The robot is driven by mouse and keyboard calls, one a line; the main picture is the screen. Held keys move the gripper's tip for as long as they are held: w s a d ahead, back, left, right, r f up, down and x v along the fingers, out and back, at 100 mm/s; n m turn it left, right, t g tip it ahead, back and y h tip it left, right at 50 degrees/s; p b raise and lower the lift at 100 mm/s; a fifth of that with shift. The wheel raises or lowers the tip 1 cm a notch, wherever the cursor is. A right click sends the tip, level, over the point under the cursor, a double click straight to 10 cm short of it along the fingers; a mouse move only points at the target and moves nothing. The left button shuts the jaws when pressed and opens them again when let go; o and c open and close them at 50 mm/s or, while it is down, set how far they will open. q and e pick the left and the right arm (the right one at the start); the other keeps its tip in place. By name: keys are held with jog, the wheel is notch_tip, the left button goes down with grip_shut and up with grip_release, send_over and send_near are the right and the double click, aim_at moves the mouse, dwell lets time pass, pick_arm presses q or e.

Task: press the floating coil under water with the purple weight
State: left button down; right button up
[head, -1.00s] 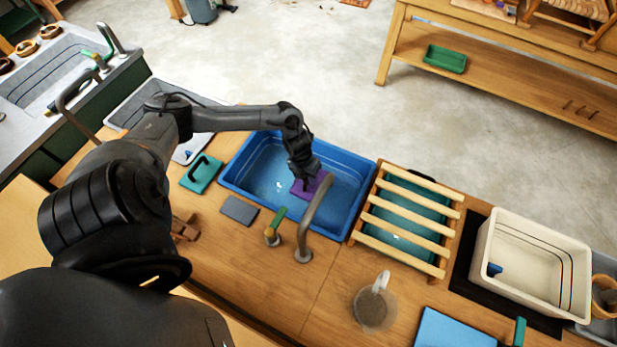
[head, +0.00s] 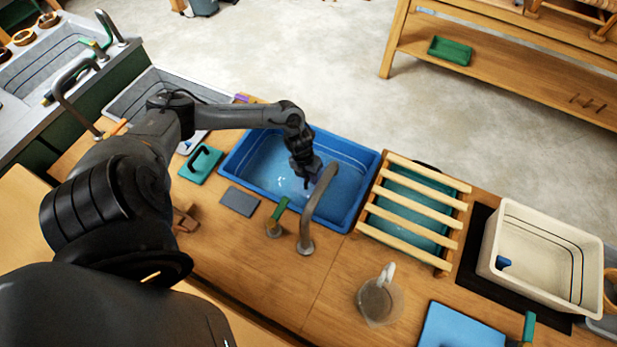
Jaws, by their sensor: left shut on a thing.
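The blue basin (head: 352,219) of water stands on the wooden counter. My left gripper (head: 306,179) reaches down into it, near the middle, and is shut. The purple weight it held in the earlier view no longer shows clearly below the fingers; the water and the tap's neck obscure that spot. I cannot make out the coil in the basin. My right gripper is not in view.
A curved grey tap (head: 306,240) rises at the basin's near side, close to my gripper. A slatted wooden rack (head: 412,210) stands right of the basin. A glass jug (head: 377,302) and cream tub (head: 510,280) stand farther right.

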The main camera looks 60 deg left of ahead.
pick_arm(q)
jog(key=shift+f, duration=0.2)
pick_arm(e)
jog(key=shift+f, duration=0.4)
pick_arm(q)
jog(key=c, duration=0.9)
grip_release()
jog(key=shift+c, duration=0.2)
jog(key=shift+o, duration=0.3)
jog(key=shift+s+f, duration=0.1)
jog(key=o, duration=0.4)
